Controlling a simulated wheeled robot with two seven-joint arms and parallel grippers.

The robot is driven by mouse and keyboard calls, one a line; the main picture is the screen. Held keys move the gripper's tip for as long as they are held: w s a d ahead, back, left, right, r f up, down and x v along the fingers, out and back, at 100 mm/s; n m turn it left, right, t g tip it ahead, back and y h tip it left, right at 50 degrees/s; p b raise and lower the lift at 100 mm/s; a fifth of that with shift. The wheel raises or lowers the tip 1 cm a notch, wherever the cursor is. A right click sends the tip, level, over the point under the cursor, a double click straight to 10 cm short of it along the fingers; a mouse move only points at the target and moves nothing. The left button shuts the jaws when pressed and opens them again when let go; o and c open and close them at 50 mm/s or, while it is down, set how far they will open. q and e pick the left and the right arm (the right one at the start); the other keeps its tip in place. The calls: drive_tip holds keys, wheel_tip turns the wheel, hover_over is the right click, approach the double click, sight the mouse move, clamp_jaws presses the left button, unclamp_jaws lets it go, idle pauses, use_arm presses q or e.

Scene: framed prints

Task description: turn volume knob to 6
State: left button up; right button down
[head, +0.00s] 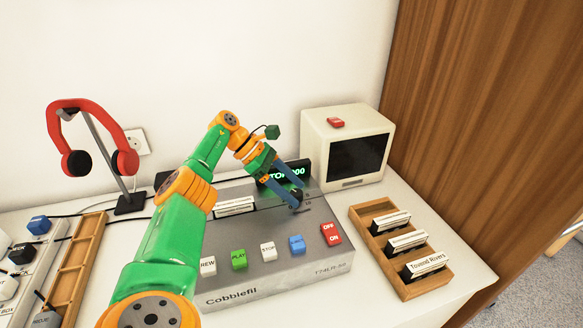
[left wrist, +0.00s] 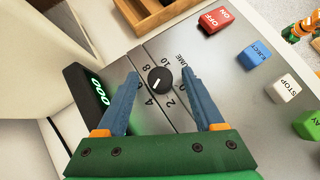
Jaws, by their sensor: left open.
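The dark round volume knob (left wrist: 160,80) sits on the grey tape deck (head: 240,265) and carries a short white pointer mark. Printed numbers ring it. The mark points toward the lower left in the left wrist view, around the 4-to-6 side; I cannot read it exactly. In the head view the knob (head: 296,198) is partly hidden by my fingers. My left gripper (head: 301,196) is open at the knob, one blue finger on each side. In the left wrist view, gaps show between both fingers of the gripper (left wrist: 160,73) and the knob. My right gripper is not in view.
A green-lit display (head: 285,174) stands behind the knob. Coloured buttons, including a red OFF/ON switch (head: 331,233), line the deck's front. A cream monitor (head: 318,140) is behind right. A wooden cassette tray (head: 423,286) is at right, and red headphones (head: 92,106) hang at left.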

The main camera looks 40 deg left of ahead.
sight(291, 192)
use_arm(q)
drive_tip(key=shift+r, duration=0.35)
wheel_tip(291, 192, up, 3)
drive_tip(key=shift+s+f, duration=0.15)
drive_tip(key=shift+f, duration=0.05)
drive_tip(key=s+d+r+b, duration=0.5)
drive_tip(key=s+d+r, duration=0.4)
drive_tip(key=s, duration=0.1)
drive_tip(key=shift+s+d+r, duration=0.15)
drive_tip(key=shift+r, duration=0.2)
